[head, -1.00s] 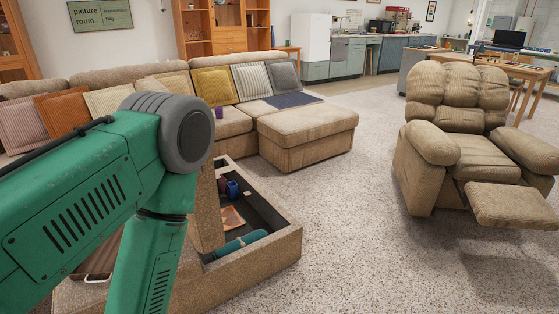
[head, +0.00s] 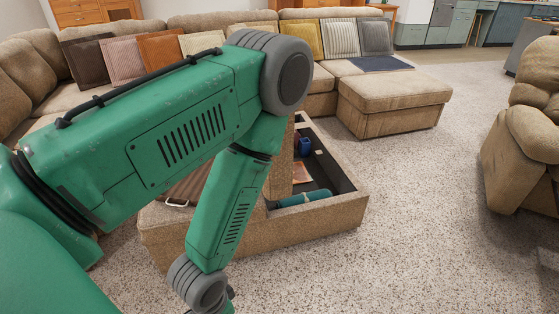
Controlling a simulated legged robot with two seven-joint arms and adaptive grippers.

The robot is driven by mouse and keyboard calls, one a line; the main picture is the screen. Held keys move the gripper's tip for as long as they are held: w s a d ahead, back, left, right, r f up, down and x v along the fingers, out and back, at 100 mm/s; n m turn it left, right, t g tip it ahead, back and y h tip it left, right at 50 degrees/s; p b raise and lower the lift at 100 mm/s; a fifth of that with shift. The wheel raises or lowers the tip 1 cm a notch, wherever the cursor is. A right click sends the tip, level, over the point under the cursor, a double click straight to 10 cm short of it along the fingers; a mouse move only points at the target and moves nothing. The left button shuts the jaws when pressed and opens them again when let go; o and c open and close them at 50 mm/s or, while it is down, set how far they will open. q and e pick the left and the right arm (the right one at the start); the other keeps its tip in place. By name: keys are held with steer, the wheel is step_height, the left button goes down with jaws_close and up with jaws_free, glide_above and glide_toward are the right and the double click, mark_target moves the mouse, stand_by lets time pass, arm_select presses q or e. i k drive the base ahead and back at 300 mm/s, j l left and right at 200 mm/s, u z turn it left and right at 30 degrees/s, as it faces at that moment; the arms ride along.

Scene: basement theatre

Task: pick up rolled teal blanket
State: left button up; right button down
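The rolled teal blanket (head: 305,198) lies in the open storage compartment of the tan ottoman (head: 290,232), near its front wall. A lighter band shows around the roll, and its left end is close to the upright tan panel. My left arm crosses the view from the left and bends downward in front of the ottoman. Its wrist shows at the bottom, but the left gripper's fingers are not visible. My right gripper is out of view.
A blue object (head: 305,146) and an orange flat item (head: 301,172) also lie in the compartment. A tray with a white handle (head: 177,204) sits on the ottoman's left part. The sectional sofa (head: 395,103) stands behind; a recliner (head: 525,150) is at right. Carpet between is clear.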

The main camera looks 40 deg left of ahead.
mark_target(305, 197)
steer(key=i+u, duration=0.15)
steer(key=i, duration=0.3)
steer(key=i+l+u, duration=0.15)
steer(key=i, duration=0.3)
steer(key=i+l+u, duration=0.15)
steer(key=i, duration=0.3)
steer(key=i+l+u, duration=0.1)
steer(key=i, duration=0.35)
steer(key=i+l+u, duration=0.15)
steer(key=i+l, duration=0.15)
steer(key=i+j, duration=0.1)
steer(key=i, duration=0.35)
steer(key=u, duration=0.05)
